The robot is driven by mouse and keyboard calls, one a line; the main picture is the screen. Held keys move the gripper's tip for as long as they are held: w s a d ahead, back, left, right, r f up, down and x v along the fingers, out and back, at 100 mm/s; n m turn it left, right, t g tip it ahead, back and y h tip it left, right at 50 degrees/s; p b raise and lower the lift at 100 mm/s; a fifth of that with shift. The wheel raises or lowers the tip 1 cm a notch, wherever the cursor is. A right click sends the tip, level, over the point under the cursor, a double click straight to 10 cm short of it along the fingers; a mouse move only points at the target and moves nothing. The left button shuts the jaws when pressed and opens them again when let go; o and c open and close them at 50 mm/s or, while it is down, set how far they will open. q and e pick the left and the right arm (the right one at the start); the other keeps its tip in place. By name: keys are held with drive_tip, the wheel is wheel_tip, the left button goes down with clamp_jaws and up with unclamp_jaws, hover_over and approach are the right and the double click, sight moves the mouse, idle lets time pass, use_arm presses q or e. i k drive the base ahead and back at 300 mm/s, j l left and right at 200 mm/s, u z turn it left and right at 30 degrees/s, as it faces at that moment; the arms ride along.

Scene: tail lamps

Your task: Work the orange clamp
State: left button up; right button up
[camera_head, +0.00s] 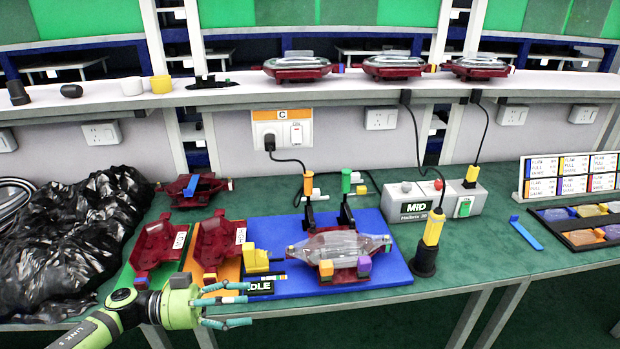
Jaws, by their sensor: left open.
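The orange-handled clamp (308,186) stands at the back of the blue board (390,280), its handle upright. A green-handled clamp (346,182) stands upright to its right. In front of both clamps, a clear lamp lens (340,247) lies on a dark red holder that carries an orange block (326,268) and a purple block (364,265). My left gripper (242,305) is at the front left, near the table's front edge. Its fingers are spread and empty, well short of the orange clamp. My right gripper is out of view.
Empty dark red housings (158,243) stand left of the board, beside black plastic wrapping (85,235). A yellow block (255,260) stands at the board's left edge. A grey control box (425,203) and a yellow-black tool (432,232) stand to the right.

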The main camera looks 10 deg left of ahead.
sight(308, 178)
drive_tip(key=i, duration=1.35)
